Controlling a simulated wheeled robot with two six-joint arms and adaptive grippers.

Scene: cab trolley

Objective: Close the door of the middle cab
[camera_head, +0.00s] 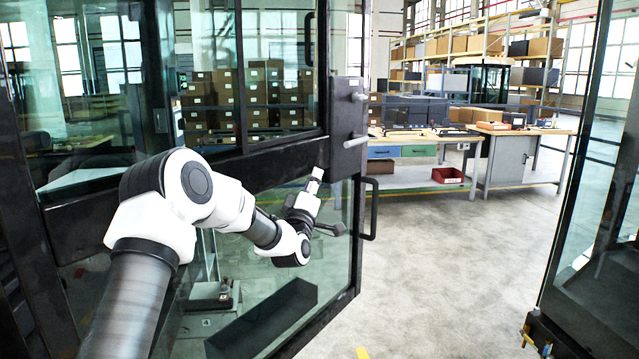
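A glass cab door with a dark frame (270,157) stands at the left and centre. Its free edge carries a dark lock box (347,125) with metal pins and a black bar handle (371,208). A wide gap lies between this edge and the dark-framed glass panel at the right, so the door appears open. My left arm reaches in from the lower left. My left gripper (330,229) is dark and small, near the door glass left of the handle. I cannot tell whether it touches the glass or how its fingers are set. My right gripper is out of view.
A dark-framed glass panel (598,165) stands at the right, with a brass-coloured fitting (537,342) at its foot. Beyond the gap are clear grey floor (450,260), a workbench (410,177) with a red bin (447,175), a grey cabinet (507,160) and shelves of boxes (470,46).

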